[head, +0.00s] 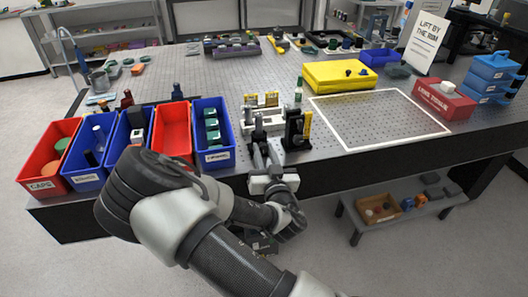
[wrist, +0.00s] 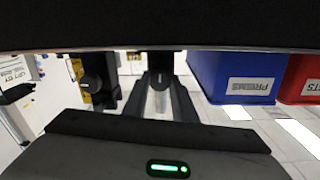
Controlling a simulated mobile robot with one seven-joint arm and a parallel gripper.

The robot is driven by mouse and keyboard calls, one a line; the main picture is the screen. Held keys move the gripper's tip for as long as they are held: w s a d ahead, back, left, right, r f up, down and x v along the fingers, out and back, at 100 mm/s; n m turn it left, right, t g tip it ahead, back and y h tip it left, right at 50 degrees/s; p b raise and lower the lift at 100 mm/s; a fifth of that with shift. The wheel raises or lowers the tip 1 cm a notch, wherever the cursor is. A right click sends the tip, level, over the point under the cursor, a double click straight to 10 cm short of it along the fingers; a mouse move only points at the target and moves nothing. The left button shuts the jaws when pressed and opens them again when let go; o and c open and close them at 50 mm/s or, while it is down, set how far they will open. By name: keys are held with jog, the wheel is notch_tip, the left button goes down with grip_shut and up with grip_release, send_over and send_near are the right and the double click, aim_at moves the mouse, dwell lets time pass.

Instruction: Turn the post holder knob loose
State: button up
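Two dark post holders stand near the front edge of the table in the head view, a left one (head: 258,130) and a right one (head: 297,130) with a yellow strip. In the wrist view, a black holder with a round knob (wrist: 92,84) is at the left, and another dark upright (wrist: 160,60) is straight ahead. My gripper (head: 259,148) is in front of the left holder, close to it. In the wrist view, its dark fingers (wrist: 161,85) reach toward the upright with a narrow gap between them. Contact and any grip on a knob are hidden.
Red and blue bins stand left of my gripper, the nearest being the blue bin (head: 214,150), labelled PRISMS in the wrist view (wrist: 250,86). A white-outlined area (head: 380,118) at the right is clear. A yellow box (head: 338,76) stands behind it.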

jog(key=c, duration=0.5)
jog(key=shift+o, duration=0.2)
jog(key=n+b, duration=0.1)
jog(key=n, duration=0.2)
jog(key=shift+n+b, duration=0.3)
jog(key=shift+n, duration=0.1)
jog(key=n+b, duration=0.1)
jog(key=n, duration=0.3)
jog(key=shift+f+n, duration=0.1)
jog(key=shift+n, duration=0.2)
jog(key=n+b, duration=0.1)
jog(key=n, duration=0.3)
jog(key=shift+n, duration=0.3)
jog(key=shift+n+y+b, duration=0.3)
jog(key=shift+n+b, duration=0.3)
jog(key=shift+n, duration=1.8)
